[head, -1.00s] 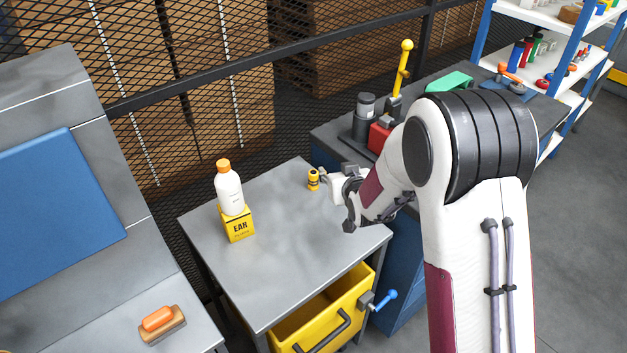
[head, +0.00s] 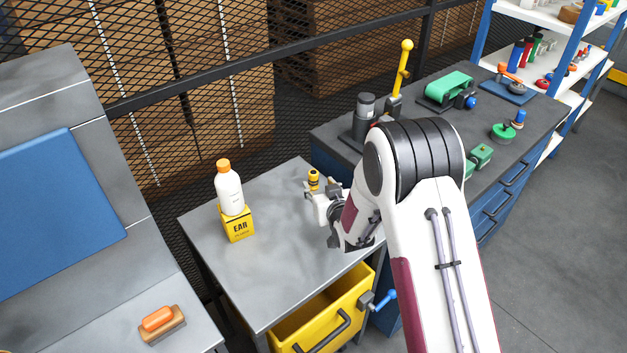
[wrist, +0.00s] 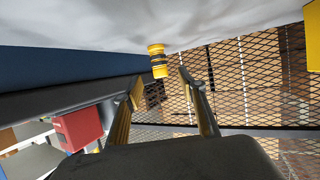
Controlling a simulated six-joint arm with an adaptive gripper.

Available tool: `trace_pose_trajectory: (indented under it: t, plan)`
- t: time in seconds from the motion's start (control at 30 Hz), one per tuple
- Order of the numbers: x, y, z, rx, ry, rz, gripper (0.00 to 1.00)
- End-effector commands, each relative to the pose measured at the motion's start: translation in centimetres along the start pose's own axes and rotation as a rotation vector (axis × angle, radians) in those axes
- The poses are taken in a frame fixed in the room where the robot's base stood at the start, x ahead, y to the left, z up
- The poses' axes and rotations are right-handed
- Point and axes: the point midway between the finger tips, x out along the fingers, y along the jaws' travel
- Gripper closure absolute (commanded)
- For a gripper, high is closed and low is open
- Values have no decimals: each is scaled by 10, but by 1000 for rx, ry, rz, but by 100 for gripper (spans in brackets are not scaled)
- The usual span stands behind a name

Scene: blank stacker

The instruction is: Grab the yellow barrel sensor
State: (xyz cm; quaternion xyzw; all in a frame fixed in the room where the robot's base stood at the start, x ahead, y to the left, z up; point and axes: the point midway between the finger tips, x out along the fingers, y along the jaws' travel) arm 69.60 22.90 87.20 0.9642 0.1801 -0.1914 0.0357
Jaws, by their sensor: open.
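The yellow barrel sensor (head: 314,177), with dark bands, stands upright near the back right edge of the grey table (head: 290,250). My gripper (head: 312,192) is low over the table on the near side of the sensor, partly overlapping its lower part in the head view. In the wrist view, which is turned upside down, the sensor (wrist: 158,62) shows just beyond and between the tips of my two spread fingers (wrist: 160,87). The gripper is open and empty.
An open yellow drawer (head: 335,310) is below the table's front. A dark workbench (head: 540,110) with several items stands to the right. Wire mesh (head: 190,100) rises behind.

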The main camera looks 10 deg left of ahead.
Motion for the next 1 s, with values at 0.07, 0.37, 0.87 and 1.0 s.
trace_pose_trajectory:
  t: [0.07, 0.37, 0.87, 1.0]
  plan:
    - [2, 0, 0, 0, 0, 0, 59]
    - [20, 0, 0, 0, 0, 0, 59]
    - [26, 0, 0, 0, -1, 0, 59]
    - [29, 0, 0, 0, -1, 0, 59]
